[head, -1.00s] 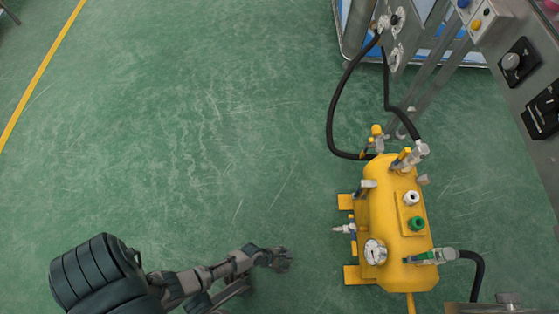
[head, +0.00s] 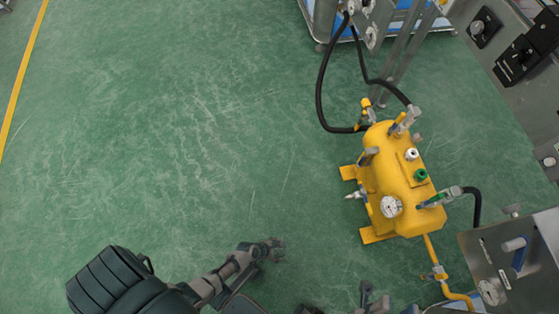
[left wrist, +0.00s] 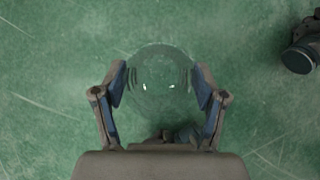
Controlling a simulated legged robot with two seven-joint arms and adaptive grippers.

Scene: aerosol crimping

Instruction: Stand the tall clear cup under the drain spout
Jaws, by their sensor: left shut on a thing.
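In the left wrist view the clear cup (left wrist: 160,78) is a see-through round shape between the two fingers of my left gripper (left wrist: 160,88), which is shut on it. In the head view my left gripper (head: 272,250) is over the green floor, left of the yellow tank (head: 395,170); the cup is too faint to make out there. A small silver nozzle (head: 353,195) sticks out of the tank's left side; I cannot tell if it is the drain spout. Part of my right gripper (head: 372,300) shows at the bottom edge, too cut off to judge.
Black hoses (head: 321,95) run from the tank to a metal frame at the top. A grey panel (head: 500,260) with a valve handle stands at the lower right. A yellow pipe (head: 430,250) runs below the tank. The floor on the left is clear.

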